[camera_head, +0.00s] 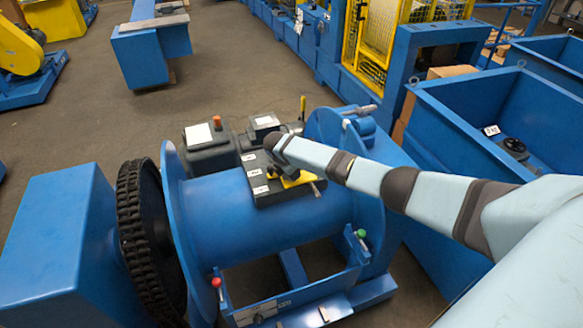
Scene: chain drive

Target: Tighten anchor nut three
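A blue drum-shaped machine (215,215) stands in the middle, with a dark plate (262,192) on top. The plate carries several small white labels (254,172) and a yellow piece (303,180). My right arm reaches in from the right. Its dark end, with the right gripper (284,170), is over the plate beside the yellow piece. The wrist covers the fingers, so I cannot tell whether they are open or what they touch. I cannot make out the separate anchor nuts. My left gripper is not in view.
A black chain wheel (150,240) is on the drum's left, beside a blue housing (65,245). A grey box with an orange knob (213,142) stands behind the plate. Red (216,282) and green (361,233) knobs are in front. Blue bins (480,115) stand at right. Open floor lies behind.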

